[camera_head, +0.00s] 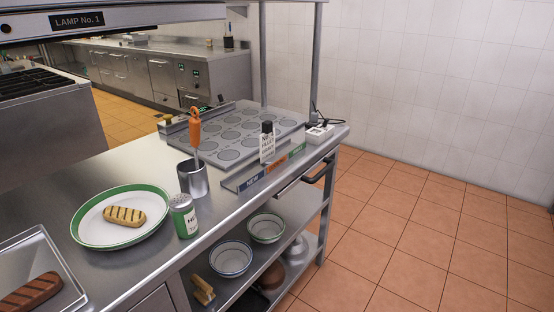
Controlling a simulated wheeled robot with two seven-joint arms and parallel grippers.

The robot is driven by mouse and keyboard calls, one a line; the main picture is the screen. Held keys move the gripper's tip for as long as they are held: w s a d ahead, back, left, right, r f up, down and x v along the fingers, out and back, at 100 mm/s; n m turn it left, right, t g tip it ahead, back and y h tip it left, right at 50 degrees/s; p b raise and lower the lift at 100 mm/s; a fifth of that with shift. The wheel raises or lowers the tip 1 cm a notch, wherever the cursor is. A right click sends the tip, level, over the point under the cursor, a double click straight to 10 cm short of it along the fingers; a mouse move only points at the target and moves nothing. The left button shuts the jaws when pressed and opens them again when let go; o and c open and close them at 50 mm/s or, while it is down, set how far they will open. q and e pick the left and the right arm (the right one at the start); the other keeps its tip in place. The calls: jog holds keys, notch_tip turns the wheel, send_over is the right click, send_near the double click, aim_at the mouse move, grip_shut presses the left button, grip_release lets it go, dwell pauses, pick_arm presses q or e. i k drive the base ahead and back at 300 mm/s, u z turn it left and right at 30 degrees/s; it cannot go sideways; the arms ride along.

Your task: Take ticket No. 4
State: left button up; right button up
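A white ticket (267,148) with dark printed lines stands upright at the slanted ticket rail (262,176) on the steel counter. Its number is too small to read for certain. A black top (267,127) shows just above the ticket; I cannot tell whether it is part of a thing behind it. The rail has a blue section marked NEW (252,181), an orange section (277,163) and a green section (298,150). The ticket stands near the middle of the rail. Neither of my grippers is in view.
A green shaker (184,218) and a steel cup (193,180) with an orange-handled tool (195,127) stand left of the rail. A green-rimmed plate (88,228) holds grilled food. A plate of round wells (225,141) lies behind. Bowls (231,258) sit on the shelf below.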

aim_at(267, 140)
jog(key=z, duration=1.35)
jog(key=i, duration=1.75)
jog(key=u, duration=3.55)
